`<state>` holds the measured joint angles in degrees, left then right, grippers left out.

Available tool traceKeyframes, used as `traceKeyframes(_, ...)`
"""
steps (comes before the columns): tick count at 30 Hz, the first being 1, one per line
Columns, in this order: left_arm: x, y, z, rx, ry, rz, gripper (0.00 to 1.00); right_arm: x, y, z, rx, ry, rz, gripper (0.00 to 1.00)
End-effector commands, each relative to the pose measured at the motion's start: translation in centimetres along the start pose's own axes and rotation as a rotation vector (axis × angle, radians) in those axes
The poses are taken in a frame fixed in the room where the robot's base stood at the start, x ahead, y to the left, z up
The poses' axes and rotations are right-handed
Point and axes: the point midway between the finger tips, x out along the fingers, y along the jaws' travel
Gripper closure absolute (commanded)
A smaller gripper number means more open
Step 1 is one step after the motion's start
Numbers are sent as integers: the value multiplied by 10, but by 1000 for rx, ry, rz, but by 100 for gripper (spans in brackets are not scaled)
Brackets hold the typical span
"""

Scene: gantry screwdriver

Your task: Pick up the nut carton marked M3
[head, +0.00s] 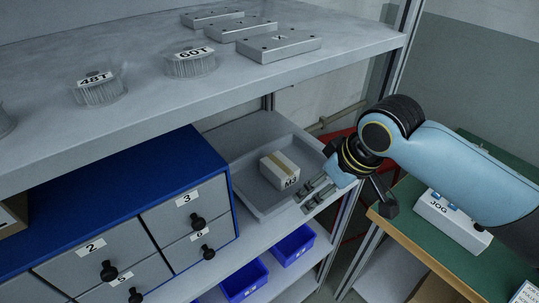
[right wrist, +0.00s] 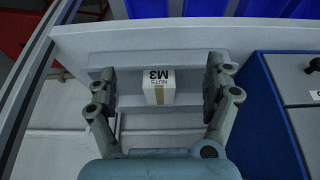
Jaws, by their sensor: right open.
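The nut carton marked M3 (head: 279,171) is a small white box with a tan tape strip. It sits in a shallow grey tray (head: 249,202) on the middle shelf, right of the blue drawer cabinet. My left gripper is not in view.
The blue cabinet (head: 214,160) with numbered drawers stands close left of the tray. An upper shelf (head: 150,105) holds gears and metal blocks above. Blue bins (head: 294,246) sit below. A green-topped table with a JOG box (head: 450,220) is at right.

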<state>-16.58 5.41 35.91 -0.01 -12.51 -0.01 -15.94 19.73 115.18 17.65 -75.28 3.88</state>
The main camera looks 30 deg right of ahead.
Motion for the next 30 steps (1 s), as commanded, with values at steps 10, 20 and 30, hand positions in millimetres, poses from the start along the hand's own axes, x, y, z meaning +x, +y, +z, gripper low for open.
traceKeyframes(10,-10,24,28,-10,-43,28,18,23,0,-61,3,4,-2,15)
traceKeyframes(20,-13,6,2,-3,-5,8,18,43,0,-102,2,0,0,15)
traceKeyframes(30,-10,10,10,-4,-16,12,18,85,0,-110,2,-1,0,15)
